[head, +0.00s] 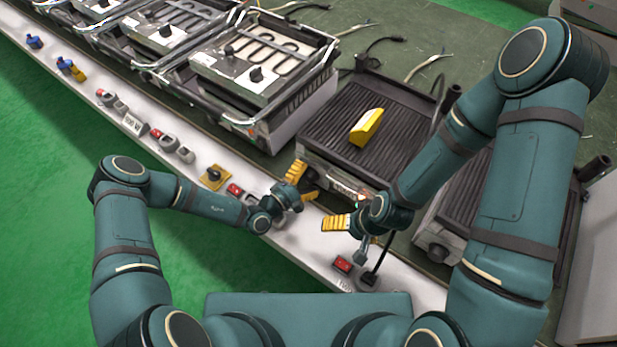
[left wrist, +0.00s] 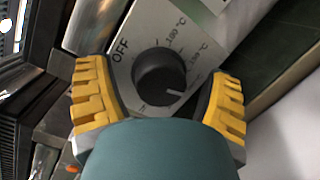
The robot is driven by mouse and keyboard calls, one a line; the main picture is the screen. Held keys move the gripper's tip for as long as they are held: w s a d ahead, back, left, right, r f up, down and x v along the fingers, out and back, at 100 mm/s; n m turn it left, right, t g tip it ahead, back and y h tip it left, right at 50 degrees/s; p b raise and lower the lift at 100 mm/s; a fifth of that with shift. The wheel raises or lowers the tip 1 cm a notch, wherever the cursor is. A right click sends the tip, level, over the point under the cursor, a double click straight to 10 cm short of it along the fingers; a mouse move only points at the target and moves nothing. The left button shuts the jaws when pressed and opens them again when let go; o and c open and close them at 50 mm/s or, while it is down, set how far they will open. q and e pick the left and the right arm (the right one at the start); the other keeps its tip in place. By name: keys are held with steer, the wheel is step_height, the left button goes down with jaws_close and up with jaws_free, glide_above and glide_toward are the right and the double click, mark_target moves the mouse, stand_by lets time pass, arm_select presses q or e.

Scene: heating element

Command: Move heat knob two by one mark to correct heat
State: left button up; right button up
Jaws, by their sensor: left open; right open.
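A black round knob (left wrist: 160,77) sits on a light dial plate in the left wrist view. The plate reads OFF at the upper left and has temperature marks around the right side. The knob's white pointer line faces the lower right. My left gripper (left wrist: 158,100) is open, with its yellow-padded fingers on either side of the knob and gaps between. In the head view my left gripper (head: 303,184) is at the front of the ribbed grill (head: 330,178), largely covering the knob. My right gripper (head: 342,226) is open and empty, lower and to the right.
A yellow wedge-shaped block (head: 367,127) lies on the grill's ribbed plate. A heating-element unit (head: 265,62) with its own knob stands to the left. A white ledge (head: 310,245) with red switches (head: 343,264) runs along the front. Loose cables lie behind the units.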

mark_target(316, 150)
arm_select(q)
steer(key=c, duration=1.2)
steer(key=shift+r+n+p, duration=0.15)
steer(key=shift+n+p, duration=0.55)
steer(key=shift+n, duration=0.2)
steer(key=shift+n+t+p, duration=0.4)
steer(key=shift+n, duration=1)
steer(key=o, duration=1.2)
step_height(316, 150, up, 10)
steer(key=shift+f, duration=0.1)
